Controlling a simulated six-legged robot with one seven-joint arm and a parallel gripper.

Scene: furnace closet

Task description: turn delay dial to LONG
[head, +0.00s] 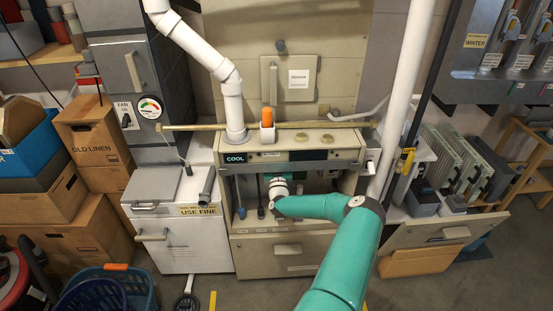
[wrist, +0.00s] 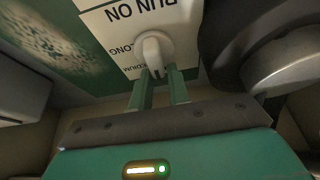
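The delay dial (wrist: 154,50) is a white knob on a white label plate (wrist: 112,30) in the wrist view. The plate reads upside down, with RUN ON, LONG and partly hidden lettering like MEDIUM. The knob's narrow end points toward my gripper (wrist: 160,72). My two green fingers stand a little apart at the knob's narrow end, one on each side. I cannot tell whether they press on it. In the head view my gripper (head: 273,190) reaches into the open bay of the beige furnace cabinet (head: 290,247), and the dial is hidden there.
A dark rounded part (wrist: 235,30) and a grey cylinder (wrist: 285,65) sit close on the right in the wrist view. In the head view a white pipe (head: 403,90) rises right of the bay. A COOL display (head: 235,158) is above it.

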